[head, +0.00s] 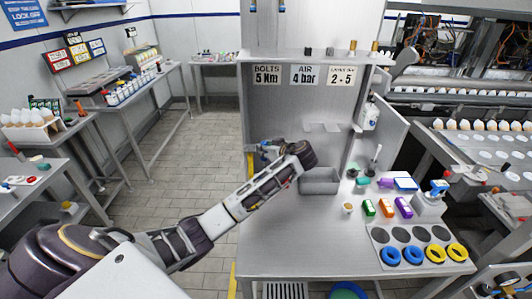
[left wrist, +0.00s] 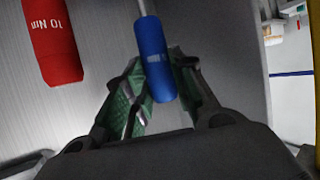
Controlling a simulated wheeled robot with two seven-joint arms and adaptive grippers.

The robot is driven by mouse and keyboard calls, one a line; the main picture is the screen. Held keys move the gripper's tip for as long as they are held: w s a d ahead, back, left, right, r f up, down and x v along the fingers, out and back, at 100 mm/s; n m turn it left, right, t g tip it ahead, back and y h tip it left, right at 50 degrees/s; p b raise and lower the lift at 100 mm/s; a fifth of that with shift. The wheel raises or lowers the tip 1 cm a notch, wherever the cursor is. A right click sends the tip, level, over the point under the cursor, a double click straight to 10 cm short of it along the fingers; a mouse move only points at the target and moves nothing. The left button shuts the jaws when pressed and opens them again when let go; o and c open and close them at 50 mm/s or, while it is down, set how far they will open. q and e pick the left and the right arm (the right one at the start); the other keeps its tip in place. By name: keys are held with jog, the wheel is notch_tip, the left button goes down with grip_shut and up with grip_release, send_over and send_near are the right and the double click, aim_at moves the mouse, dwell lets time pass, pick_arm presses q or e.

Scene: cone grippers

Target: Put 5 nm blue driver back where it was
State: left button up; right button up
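The blue driver (left wrist: 152,60) shows in the left wrist view, its thin shaft toward the top edge. It lies between the two fingers of my left gripper (left wrist: 158,72), whose green pads appear to press on both sides of its handle. In the head view my left gripper (head: 266,151) is by the left edge of the workstation, partly hidden by my wrist. A red driver marked 10 Nm (left wrist: 53,40) is to the left in the wrist view, apart from the gripper. My right gripper is not in view.
A grey bin (head: 320,182) stands on the workstation table (head: 290,240) close to my left wrist. Green, orange and purple items (head: 386,208) and blue and yellow rings (head: 412,254) are to the right. The table's front left is clear. A sign reads BOLTS 5 Nm (head: 267,74).

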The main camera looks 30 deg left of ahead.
aim_at(266, 160)
pick_arm(q)
jog(key=o, duration=0.5)
jog(key=f, duration=0.3)
jog(key=shift+w+a, duration=0.1)
jog(key=shift+w, duration=0.15)
jog(key=shift+w+a, duration=0.15)
jog(key=shift+w, duration=0.05)
jog(key=shift+s+r, duration=0.35)
jog(key=shift+r, duration=0.05)
jog(key=b+v, duration=0.1)
jog(key=v, duration=0.5)
jog(key=b+v, duration=0.1)
jog(key=v, duration=0.5)
jog(key=shift+w+b, duration=0.25)
jog(key=shift+b, duration=0.1)
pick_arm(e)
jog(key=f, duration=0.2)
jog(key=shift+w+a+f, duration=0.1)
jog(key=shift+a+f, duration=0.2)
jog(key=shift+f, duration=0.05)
pick_arm(q)
jog(key=shift+r, duration=0.1)
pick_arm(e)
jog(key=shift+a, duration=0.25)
pick_arm(q)
jog(key=shift+s, duration=0.1)
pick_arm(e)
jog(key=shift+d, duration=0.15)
